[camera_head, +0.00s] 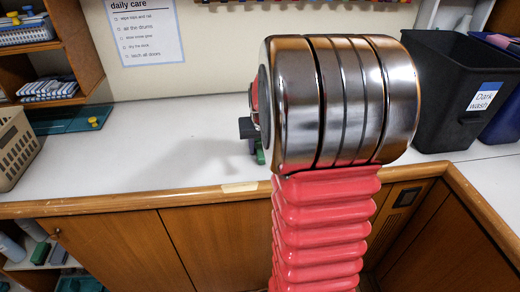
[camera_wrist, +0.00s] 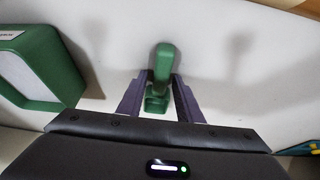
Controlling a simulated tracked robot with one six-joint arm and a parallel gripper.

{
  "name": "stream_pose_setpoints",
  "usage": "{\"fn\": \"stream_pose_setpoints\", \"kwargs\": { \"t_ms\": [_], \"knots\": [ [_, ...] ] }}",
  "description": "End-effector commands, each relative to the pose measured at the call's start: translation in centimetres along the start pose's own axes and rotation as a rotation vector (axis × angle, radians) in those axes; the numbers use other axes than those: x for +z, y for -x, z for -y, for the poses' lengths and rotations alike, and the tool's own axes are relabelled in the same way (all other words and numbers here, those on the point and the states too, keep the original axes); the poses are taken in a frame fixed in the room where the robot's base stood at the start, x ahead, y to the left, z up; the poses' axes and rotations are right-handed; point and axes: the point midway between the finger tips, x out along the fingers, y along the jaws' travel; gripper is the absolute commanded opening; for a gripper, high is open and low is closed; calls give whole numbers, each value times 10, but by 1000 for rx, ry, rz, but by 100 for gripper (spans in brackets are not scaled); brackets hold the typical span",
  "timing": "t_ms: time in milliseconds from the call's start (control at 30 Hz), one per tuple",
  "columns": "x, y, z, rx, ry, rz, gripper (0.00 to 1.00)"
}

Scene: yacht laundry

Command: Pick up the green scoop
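The green scoop (camera_wrist: 161,65) is between the two fingers of my gripper (camera_wrist: 159,88) in the wrist view. The fingers sit close on both sides of it and look shut on it. Separate soft shadows fall on the white counter to its left and right, and the scoop looks clear of the surface. In the head view my arm hides most of the gripper (camera_head: 250,130). A bit of the green scoop (camera_head: 260,157) shows just below it.
A green box with a pale panel (camera_wrist: 65,60) stands left in the wrist view. The white counter (camera_head: 120,150) is clear left of my arm. A beige basket (camera_head: 14,150) and a blue-green tray (camera_head: 70,122) lie farther left. A black "Dark wash" bin (camera_head: 450,90) stands right.

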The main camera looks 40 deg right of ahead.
Motion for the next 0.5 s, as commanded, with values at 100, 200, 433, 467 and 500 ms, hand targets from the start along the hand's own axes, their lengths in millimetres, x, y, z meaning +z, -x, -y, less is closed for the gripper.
{"fn": "stream_pose_setpoints", "kwargs": {
  "t_ms": [100, 200, 433, 467, 500],
  "knots": [
    [0, 0, 0, 0, 0, 0, 24],
    [0, 0, 0, 0, 0, 0, 17],
    [0, 0, 0, 0, 1, 0, 1],
    [0, 0, 0, 0, 1, 0, 0],
    [0, 0, 0, 0, 1, 0, 0]
  ]
}}
